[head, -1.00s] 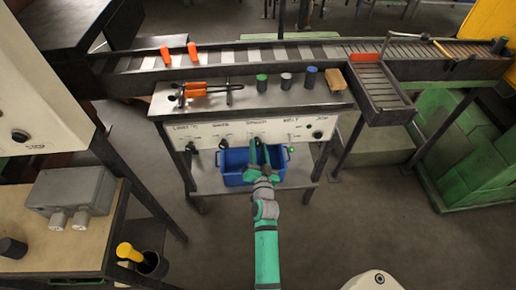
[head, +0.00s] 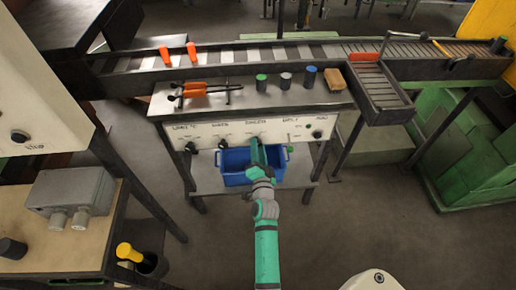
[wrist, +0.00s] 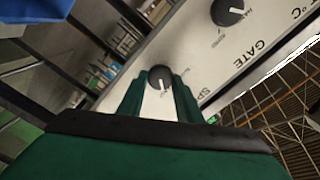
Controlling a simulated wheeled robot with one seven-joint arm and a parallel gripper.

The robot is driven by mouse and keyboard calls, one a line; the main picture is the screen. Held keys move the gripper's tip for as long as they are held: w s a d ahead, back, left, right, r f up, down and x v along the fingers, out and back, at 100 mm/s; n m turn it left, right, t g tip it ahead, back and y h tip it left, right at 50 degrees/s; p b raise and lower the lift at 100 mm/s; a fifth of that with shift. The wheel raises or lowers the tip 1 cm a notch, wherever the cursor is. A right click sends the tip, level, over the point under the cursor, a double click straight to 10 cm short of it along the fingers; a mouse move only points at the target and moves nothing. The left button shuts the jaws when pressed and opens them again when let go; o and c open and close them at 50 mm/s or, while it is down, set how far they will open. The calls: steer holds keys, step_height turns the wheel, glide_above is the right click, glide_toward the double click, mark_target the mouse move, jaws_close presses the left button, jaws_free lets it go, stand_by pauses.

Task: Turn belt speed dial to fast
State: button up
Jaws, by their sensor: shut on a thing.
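The control panel (head: 255,131) is the pale front of a bench, with a row of black dials and small printed labels. In the wrist view a black dial (wrist: 158,76) with a white pointer mark sits between the two green fingers of my gripper (wrist: 158,92). A label starting "SP" is partly hidden beside it. My gripper is shut on this dial. In the head view my gripper (head: 258,150) reaches the middle of the panel and hides the dial. Its fingers appear nearly edge-on.
Another black dial (wrist: 227,12) near the word "GATE" is close by in the wrist view. Further dials stand left (head: 222,144) and right (head: 317,134) in the head view. A blue bin (head: 235,170) is below the panel.

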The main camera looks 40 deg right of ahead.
steer(key=shift+d, duration=0.1)
steer(key=o, duration=1)
steer(key=shift+o, duration=0.2)
steer(key=shift+s, duration=0.15)
steer(key=v, duration=1)
steer(key=shift+s, duration=0.25)
steer(key=s+a+n+y, duration=0.3)
steer(key=s+a+n, duration=0.3)
steer(key=s+a, duration=0.5)
steer(key=s+a+n+y, duration=0.4)
steer(key=s+a+n, duration=0.3)
steer(key=a, duration=0.7)
steer(key=s+a+r+n+y, duration=0.2)
steer(key=s+a+r+n, duration=0.2)
steer(key=s, duration=0.5)
steer(key=shift+a+r, duration=0.8)
steer(key=shift+a, duration=0.4)
